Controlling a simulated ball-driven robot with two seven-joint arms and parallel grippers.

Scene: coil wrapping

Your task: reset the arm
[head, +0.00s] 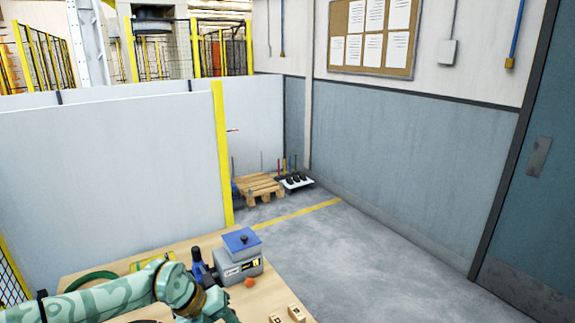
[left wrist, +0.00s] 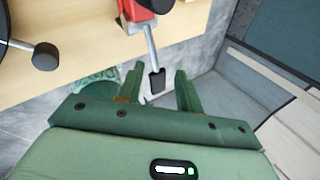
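My left arm (head: 130,293), patterned in teal and green, reaches in from the left over the wooden table (head: 290,292) in the head view. Its far end is at the bottom edge, and its fingers cannot be made out there. In the left wrist view my left gripper (left wrist: 160,88) has its two green fingers apart. A metal rod with a black tip (left wrist: 157,80) shows in the gap between them, seemingly beyond the fingers and not gripped. The rod runs from a red object (left wrist: 140,10) at the table edge. My right gripper is in neither view.
On the table are a grey device with a blue top (head: 238,265), a dark blue upright object (head: 198,264), a small orange piece (head: 249,283), wooden blocks (head: 295,313) and a green ring (head: 90,281). A pallet (head: 259,187) stands on the floor behind. The floor at right is clear.

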